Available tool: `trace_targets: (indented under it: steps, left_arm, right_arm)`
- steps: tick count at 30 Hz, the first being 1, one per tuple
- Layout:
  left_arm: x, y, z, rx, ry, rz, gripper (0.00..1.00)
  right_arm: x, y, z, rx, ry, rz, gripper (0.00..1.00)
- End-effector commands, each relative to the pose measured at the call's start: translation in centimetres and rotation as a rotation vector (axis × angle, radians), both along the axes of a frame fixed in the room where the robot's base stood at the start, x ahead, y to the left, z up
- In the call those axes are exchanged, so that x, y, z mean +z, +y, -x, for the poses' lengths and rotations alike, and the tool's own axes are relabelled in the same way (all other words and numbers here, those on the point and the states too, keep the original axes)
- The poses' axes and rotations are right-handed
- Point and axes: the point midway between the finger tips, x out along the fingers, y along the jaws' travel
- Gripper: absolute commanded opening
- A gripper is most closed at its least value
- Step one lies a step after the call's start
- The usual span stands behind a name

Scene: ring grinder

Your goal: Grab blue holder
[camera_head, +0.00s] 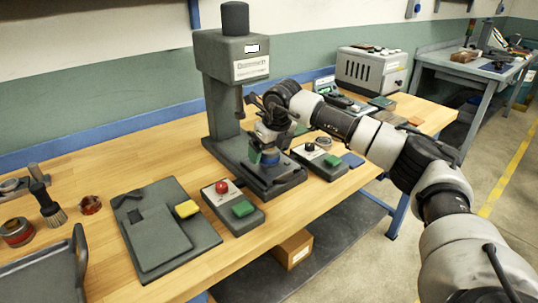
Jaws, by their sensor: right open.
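The blue holder (270,158) is a small blue round piece on the base of the grey ring grinder (222,100), under the spindle. My right gripper (267,147) points down right above it, and the fingers partly hide its top. The gripper is open. From this view I cannot tell whether the fingers are around the holder or just over it. My left gripper is not in view.
A red-button control box (233,206) stands left of the grinder, a black-knob box (318,158) right. A grey power unit (368,72) stands behind.

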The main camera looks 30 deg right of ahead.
Motion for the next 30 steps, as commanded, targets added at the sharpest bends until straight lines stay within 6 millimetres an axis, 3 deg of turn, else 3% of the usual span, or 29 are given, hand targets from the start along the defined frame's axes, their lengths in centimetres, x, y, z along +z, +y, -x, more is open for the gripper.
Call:
trace_targets:
  steps: [8,24,30]
  left_arm:
    - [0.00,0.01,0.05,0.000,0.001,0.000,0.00]
    - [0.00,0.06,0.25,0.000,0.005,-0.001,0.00]
    - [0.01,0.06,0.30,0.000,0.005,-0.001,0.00]
  right_arm:
    - [-0.35,0.03,-0.08,0.001,0.000,0.000,0.91]
    - [-0.11,0.03,-0.11,0.000,-0.005,-0.001,0.08]
    - [-0.10,0.02,-0.10,0.000,-0.004,-0.001,0.07]
